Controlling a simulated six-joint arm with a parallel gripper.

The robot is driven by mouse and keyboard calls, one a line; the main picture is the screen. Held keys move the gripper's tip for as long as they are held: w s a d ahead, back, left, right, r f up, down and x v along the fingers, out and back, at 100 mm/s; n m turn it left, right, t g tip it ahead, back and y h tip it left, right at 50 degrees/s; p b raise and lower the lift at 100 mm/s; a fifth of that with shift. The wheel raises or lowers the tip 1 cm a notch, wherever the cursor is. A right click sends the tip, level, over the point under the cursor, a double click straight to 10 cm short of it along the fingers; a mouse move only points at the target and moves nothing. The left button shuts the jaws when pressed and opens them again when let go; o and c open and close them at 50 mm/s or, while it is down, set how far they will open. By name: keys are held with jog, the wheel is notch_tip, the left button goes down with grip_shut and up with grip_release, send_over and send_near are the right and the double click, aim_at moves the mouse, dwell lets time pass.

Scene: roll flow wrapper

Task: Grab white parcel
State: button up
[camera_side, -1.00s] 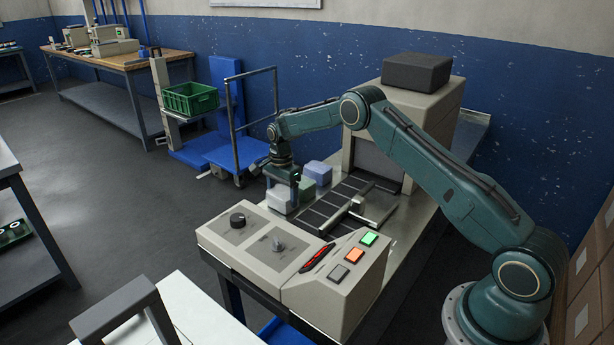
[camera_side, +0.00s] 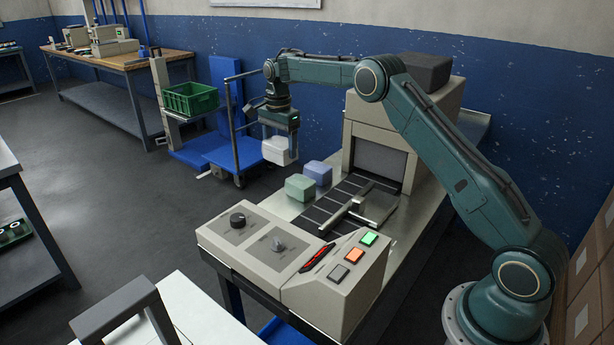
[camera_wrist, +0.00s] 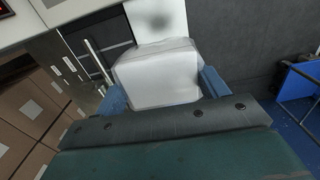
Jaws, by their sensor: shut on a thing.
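The white parcel (camera_side: 277,150) is a small pale block held up in the air in the side view, apart from the machine table. My gripper (camera_side: 281,150) is shut on it, with a finger on each side. In the wrist view the white parcel (camera_wrist: 158,75) sits between the two blue fingertips of my gripper (camera_wrist: 163,88). A green parcel (camera_side: 299,187) and a blue parcel (camera_side: 318,172) rest on the metal table, below and to the right of the white one.
The metal table (camera_side: 411,224) holds a dark conveyor (camera_side: 331,201) and a control box (camera_side: 266,245) with knobs and buttons. A blue cart (camera_side: 208,150) and a green crate (camera_side: 190,99) stand behind. Grey floor is free left of the table.

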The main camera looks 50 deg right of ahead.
aim_at(280, 143)
jog(key=shift+r, duration=1.7)
jog(key=shift+f, duration=0.1)
